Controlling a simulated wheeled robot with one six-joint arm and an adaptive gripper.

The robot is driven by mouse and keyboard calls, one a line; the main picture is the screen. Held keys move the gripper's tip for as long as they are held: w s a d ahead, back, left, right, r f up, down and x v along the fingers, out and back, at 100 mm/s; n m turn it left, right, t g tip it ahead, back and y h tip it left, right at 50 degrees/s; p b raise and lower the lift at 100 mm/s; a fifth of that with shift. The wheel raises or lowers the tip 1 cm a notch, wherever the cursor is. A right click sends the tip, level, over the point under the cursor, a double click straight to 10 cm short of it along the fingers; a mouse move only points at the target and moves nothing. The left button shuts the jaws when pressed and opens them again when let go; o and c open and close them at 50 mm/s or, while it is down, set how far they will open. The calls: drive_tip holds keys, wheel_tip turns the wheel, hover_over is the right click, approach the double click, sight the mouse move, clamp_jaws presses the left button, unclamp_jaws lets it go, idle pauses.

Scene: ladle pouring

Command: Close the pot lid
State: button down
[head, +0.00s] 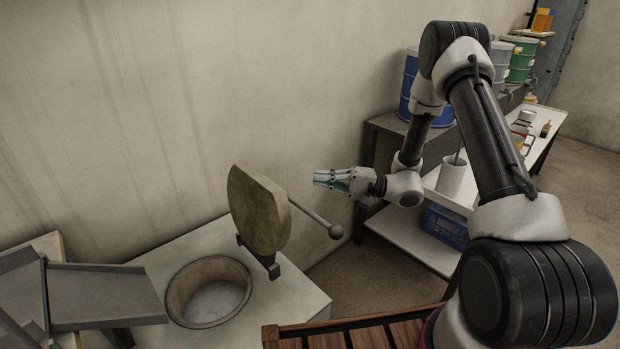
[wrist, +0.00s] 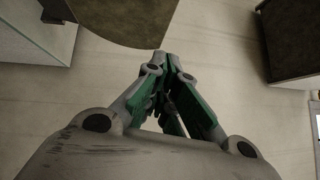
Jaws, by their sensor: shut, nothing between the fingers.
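The pot lid (head: 259,210) is a thick round stone-like disc standing raised and open on its hinge bracket beside the pot. A rod handle with a ball end (head: 335,231) sticks out from it to the right. My gripper (head: 318,178) is shut and empty, to the right of the lid and above the rod, apart from both in the head view. In the wrist view my gripper (wrist: 165,58) points toward the dark edge of the lid (wrist: 130,18); I cannot tell the gap.
A grey metal tray (head: 105,295) stands left of the pot. A wooden slatted surface (head: 375,335) lies in front. Bare wall is behind the lid.

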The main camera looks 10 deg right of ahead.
approach(260, 174)
drive_tip(key=w, duration=0.4)
drive_tip(key=shift+s+a+f, duration=0.1)
drive_tip(key=shift+s+a, duration=0.25)
drive_tip(key=shift+a, duration=0.35)
drive_tip(key=shift+s+a+r, duration=0.1)
drive_tip(key=shift+s+a, duration=0.2)
drive_tip(key=shift+a, duration=0.45)
drive_tip(key=shift+s+a+f, duration=0.1)
drive_tip(key=shift+s+a, duration=0.25)
drive_tip(key=shift+a, duration=0.35)
